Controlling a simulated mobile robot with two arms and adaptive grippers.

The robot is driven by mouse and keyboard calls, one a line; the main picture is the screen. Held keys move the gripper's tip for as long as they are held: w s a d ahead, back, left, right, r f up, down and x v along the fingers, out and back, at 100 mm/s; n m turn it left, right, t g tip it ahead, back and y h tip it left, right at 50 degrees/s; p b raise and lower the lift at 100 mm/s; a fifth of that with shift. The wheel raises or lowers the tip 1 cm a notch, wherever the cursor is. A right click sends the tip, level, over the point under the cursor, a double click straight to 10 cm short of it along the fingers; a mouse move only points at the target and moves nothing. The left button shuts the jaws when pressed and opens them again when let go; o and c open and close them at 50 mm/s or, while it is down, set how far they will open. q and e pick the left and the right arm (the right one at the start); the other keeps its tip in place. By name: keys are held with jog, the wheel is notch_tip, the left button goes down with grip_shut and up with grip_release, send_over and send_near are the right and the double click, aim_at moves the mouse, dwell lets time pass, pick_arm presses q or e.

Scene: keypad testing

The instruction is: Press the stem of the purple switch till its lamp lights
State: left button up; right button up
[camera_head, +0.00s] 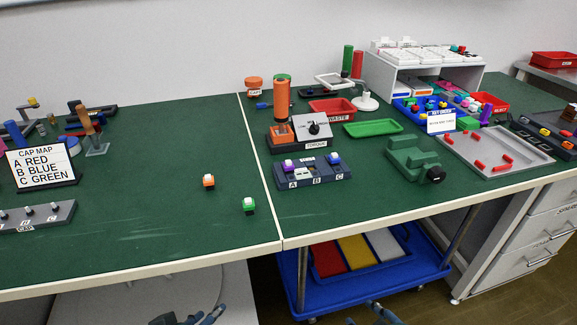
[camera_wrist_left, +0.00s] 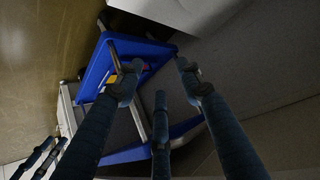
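The purple switch (camera_head: 289,168) sits in slot A of the dark grey test block (camera_head: 325,176), with a pale stem on top. I cannot make out whether a lamp on the block is lit. My left gripper (camera_head: 190,319) shows at the bottom edge of the head view, in front of the table and well away from the switch. In the left wrist view my left gripper (camera_wrist_left: 158,82) is open and empty, its fingers spread. My right gripper (camera_head: 375,315) is at the bottom edge of the head view, partly cut off, with its visible fingers apart and empty.
A blue switch (camera_head: 334,159) is in slot C of the same block. Orange (camera_head: 208,182) and green (camera_head: 249,206) switches stand loose to its left. A green fixture (camera_head: 411,160) stands at right. A blue cart (camera_head: 375,285) is below the table.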

pick_arm(q)
grip_shut()
jog(key=shift+r, duration=0.1)
dwell(1.0)
